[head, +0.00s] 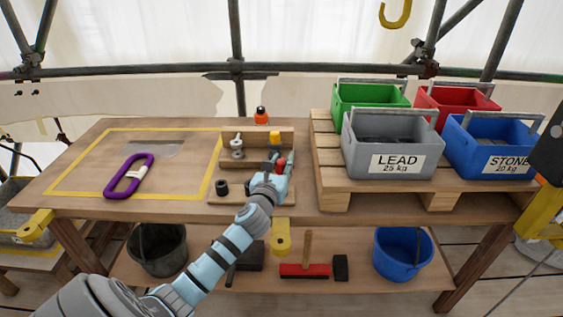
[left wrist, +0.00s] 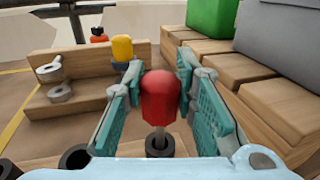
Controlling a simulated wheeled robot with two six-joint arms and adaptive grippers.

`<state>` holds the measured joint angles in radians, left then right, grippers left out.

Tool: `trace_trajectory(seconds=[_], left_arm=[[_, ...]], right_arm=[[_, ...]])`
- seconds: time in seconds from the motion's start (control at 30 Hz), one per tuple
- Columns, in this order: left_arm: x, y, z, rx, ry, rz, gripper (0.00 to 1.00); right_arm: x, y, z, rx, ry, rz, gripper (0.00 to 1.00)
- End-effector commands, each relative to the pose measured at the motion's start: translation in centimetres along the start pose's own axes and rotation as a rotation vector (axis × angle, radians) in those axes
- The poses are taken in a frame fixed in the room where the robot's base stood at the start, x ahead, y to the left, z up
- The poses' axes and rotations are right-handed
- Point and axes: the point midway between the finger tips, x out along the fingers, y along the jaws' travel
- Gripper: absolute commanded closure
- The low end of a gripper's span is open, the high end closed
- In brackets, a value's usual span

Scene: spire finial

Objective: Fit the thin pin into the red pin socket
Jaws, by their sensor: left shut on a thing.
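My left gripper (head: 274,172) is over the right side of the wooden rack on the workbench. In the left wrist view the gripper (left wrist: 160,92) has its two teal fingers on either side of a red-headed pin (left wrist: 160,98), shut on its head. The pin's red head also shows in the head view (head: 281,162). A thin metal shaft points down from the head to a dark round socket (left wrist: 160,147). I cannot tell whether the shaft's tip is inside the socket or above it. No red colour shows on the socket. My right gripper is not in view.
The wooden rack (head: 284,133) holds a yellow-headed piece (head: 275,139) and grey metal pieces (head: 237,153). A black ring (head: 222,187) sits at its front left. A pallet (head: 328,161) with crates stands close on the right. A purple carabiner (head: 130,176) lies left.

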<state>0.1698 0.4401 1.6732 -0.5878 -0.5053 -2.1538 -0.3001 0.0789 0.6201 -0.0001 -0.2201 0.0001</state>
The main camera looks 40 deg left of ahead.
Motion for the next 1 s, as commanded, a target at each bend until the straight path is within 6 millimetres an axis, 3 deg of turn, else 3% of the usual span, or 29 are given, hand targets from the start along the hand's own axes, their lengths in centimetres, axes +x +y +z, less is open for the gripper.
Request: trace_trajectory(seconds=[1.0], left_arm=[[0.0,0.0,-2.6,0.000,0.000,-0.001,1.00]], right_arm=[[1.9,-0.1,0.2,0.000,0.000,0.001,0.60]])
